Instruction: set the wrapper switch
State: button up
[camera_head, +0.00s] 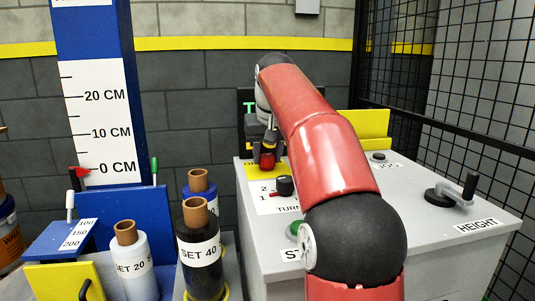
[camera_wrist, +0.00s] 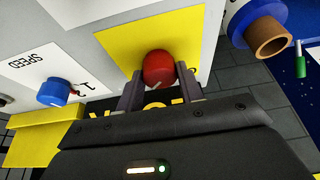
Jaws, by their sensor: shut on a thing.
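A round red switch knob (camera_wrist: 158,67) sits on a yellow plate (camera_wrist: 120,42) on the grey cabinet in the wrist view. My gripper (camera_wrist: 158,84) has one finger on each side of the knob and is shut on it. Lettering on the plate is partly hidden by the fingers, so the switch's setting cannot be read. In the head view my gripper (camera_head: 267,158) is at the cabinet's far left corner, over the yellow plate (camera_head: 254,171). My arm hides part of the cabinet top there.
A black turns knob (camera_head: 284,186) is close to my gripper. A green button (camera_head: 293,229) and a height crank (camera_head: 453,191) are on the cabinet (camera_head: 437,255). A blue speed knob (camera_wrist: 54,92) shows in the wrist view. Film rolls (camera_head: 200,252) stand left; a mesh fence (camera_head: 445,95) is right.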

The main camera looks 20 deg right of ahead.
dwell(0.3)
jog(key=shift+d+r+n+y+p, duration=0.1)
jog(key=shift+n+y+p, duration=0.4)
jog(key=shift+n, duration=0.3)
jog(key=n+y, duration=0.1)
jog(key=n, duration=0.3)
jog(key=shift+d, duration=0.15)
jog(key=n+y, duration=0.1)
jog(key=n, duration=0.2)
jog(key=n+g+y, duration=0.1)
jog(key=n, duration=0.2)
jog(key=shift+w, duration=0.1)
jog(key=o, duration=1)
jog(key=shift+d, duration=0.1)
